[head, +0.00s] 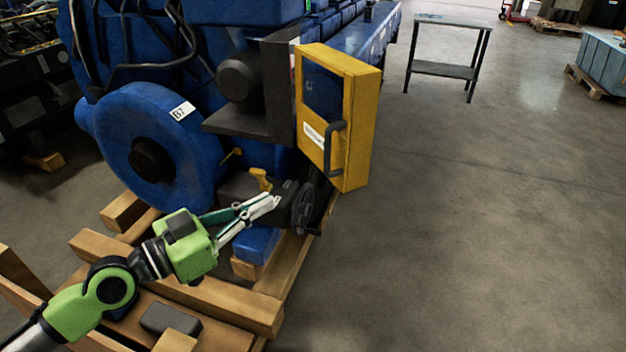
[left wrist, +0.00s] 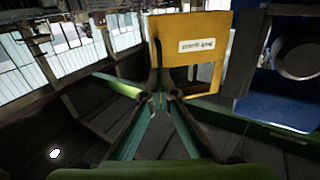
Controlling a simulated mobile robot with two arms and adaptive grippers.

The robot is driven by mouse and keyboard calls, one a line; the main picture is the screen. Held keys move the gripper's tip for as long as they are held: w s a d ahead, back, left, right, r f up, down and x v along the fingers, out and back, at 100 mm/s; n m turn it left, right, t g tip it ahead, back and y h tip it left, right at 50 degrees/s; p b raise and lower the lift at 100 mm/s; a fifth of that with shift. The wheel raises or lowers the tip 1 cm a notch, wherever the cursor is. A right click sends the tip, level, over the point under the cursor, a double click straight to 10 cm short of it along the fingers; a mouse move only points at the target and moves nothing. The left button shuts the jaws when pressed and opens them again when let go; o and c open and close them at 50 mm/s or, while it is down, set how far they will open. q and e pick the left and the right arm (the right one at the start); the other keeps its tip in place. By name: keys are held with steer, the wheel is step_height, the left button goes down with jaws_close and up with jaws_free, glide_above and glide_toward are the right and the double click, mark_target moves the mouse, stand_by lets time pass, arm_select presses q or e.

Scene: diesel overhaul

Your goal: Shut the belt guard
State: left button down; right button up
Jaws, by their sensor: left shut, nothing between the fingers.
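The belt guard (head: 362,120) is a yellow box-like cover with a dark window, a white label and a black handle (head: 334,148). In the head view it stands out to the right of the engine's dark bracket; I cannot tell how far it is swung. In the left wrist view the guard (left wrist: 188,45) shows as a yellow panel with its label upside down. My left gripper (head: 274,201) is shut and empty, below and to the left of the guard, near a black handwheel. Its fingers (left wrist: 160,98) meet in the wrist view, appearing just below the panel. My right gripper is not in view.
The blue engine (head: 150,135) stands on wooden beams (head: 215,300) at the left. The black handwheel (head: 303,208) and a yellow lever (head: 261,179) are close to my left gripper. A grey table (head: 445,70) stands farther back. The floor to the right is clear.

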arm_select(q)
steer(key=p+x, duration=0.6)
steer(key=x, duration=0.6)
steer(key=shift+d+r, duration=0.1)
steer(key=shift+d, duration=0.05)
